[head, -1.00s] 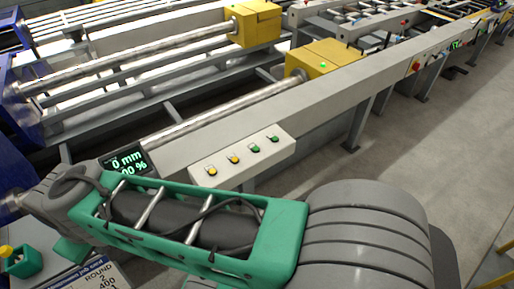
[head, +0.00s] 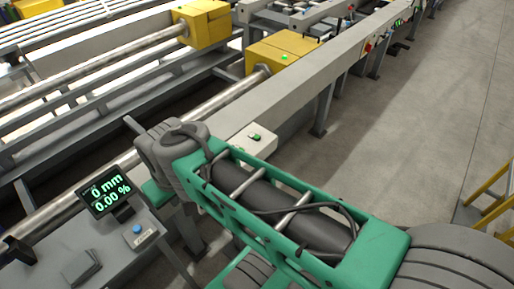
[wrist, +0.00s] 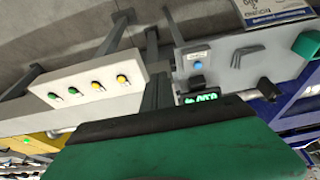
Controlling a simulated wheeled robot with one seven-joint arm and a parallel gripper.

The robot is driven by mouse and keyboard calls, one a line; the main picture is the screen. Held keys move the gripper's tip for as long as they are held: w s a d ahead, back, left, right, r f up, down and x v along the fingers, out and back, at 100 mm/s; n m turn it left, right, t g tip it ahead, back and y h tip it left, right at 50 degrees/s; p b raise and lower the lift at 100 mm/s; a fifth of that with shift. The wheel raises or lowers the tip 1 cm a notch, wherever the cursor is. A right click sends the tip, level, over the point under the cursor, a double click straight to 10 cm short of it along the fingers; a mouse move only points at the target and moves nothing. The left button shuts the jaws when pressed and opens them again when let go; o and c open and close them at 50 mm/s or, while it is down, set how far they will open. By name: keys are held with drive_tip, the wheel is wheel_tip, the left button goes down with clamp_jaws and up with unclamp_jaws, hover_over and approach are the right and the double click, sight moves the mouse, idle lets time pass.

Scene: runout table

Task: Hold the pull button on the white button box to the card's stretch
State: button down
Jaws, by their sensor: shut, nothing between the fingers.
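The white button box (head: 262,148) sits on the grey beam in the head view, largely hidden behind my arm, with one green button showing. In the wrist view the box (wrist: 85,72) is upper left, with two green and two yellow buttons; their labels are too small to read. My gripper (wrist: 157,93) appears shut and empty, its narrow fingers beyond the green hand, to the right of the box and apart from it. The display (head: 108,195) reads 0 mm and 0.00 %. The card (wrist: 272,10) is cut off at the wrist view's top edge, its figures unreadable.
A grey console (head: 65,238) carries a blue button (head: 137,229) and a dark block. Yellow blocks (head: 285,55) stand on the long rods behind the beam. The floor (head: 420,130) at right is open, with a yellow rail at its edge.

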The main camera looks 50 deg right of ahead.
drive_tip(key=w+d+m+p, duration=0.2)
drive_tip(key=w+d+m, duration=0.4)
drive_tip(key=m+t+y+p, duration=0.2)
drive_tip(key=m+t, duration=0.3)
drive_tip(key=m, duration=1.4)
hover_over(243, 151)
wheel_tip(243, 151, down, 3)
drive_tip(key=shift+d, duration=0.1)
drive_tip(key=shift+f, duration=0.1)
wheel_tip(243, 151, down, 7)
drive_tip(key=b, duration=0.8)
drive_tip(key=shift+f, duration=0.8)
drive_tip(key=shift+f, duration=0.15)
